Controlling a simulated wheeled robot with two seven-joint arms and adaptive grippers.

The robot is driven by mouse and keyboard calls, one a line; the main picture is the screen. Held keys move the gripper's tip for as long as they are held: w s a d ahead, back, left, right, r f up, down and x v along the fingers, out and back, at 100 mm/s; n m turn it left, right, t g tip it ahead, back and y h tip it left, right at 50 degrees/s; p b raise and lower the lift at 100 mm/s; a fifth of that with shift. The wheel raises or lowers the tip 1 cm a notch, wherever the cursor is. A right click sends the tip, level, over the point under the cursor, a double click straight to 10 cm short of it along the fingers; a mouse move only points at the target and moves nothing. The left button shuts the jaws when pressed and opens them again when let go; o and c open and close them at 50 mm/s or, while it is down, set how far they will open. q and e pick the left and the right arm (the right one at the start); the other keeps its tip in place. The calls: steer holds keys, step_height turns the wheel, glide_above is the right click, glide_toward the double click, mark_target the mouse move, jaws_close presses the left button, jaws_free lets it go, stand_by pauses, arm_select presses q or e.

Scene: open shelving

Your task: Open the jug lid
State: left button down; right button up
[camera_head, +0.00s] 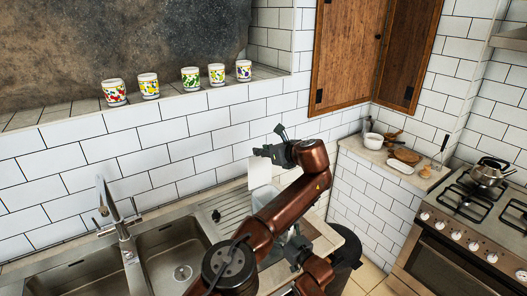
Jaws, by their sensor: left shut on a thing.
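The pale, translucent jug (264,196) stands on the counter beside the sink, largely hidden behind my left arm. My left gripper (266,149) is at the top of the jug and shut at the lid's edge; the exact contact is small and partly hidden. My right gripper (297,248) is low by the jug's lower right side, mostly covered by the arms, and its jaws cannot be made out.
A double steel sink (165,262) with a tall tap (118,222) lies left. Several patterned cups (190,78) stand on the ledge. A dark bin (347,250) is right of the jug. A stove with a kettle (488,172) stands far right.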

arm_select(q)
steer(key=c, duration=2)
jaws_free()
steer(key=shift+r, duration=0.5)
arm_select(e)
steer(key=shift+f, duration=0.3)
arm_select(q)
steer(key=o, duration=0.3)
steer(key=shift+s+f, duration=0.1)
arm_select(e)
steer(key=shift+s, duration=0.15)
arm_select(q)
steer(key=shift+o, duration=0.4)
steer(key=shift+f, duration=0.1)
arm_select(e)
steer(key=shift+r, duration=0.1)
arm_select(q)
steer(key=v, duration=1.2)
arm_select(e)
steer(key=shift+r, duration=0.1)
arm_select(q)
steer(key=shift+f, duration=0.15)
arm_select(e)
steer(key=o, duration=2.1)
steer(key=shift+o, duration=0.2)
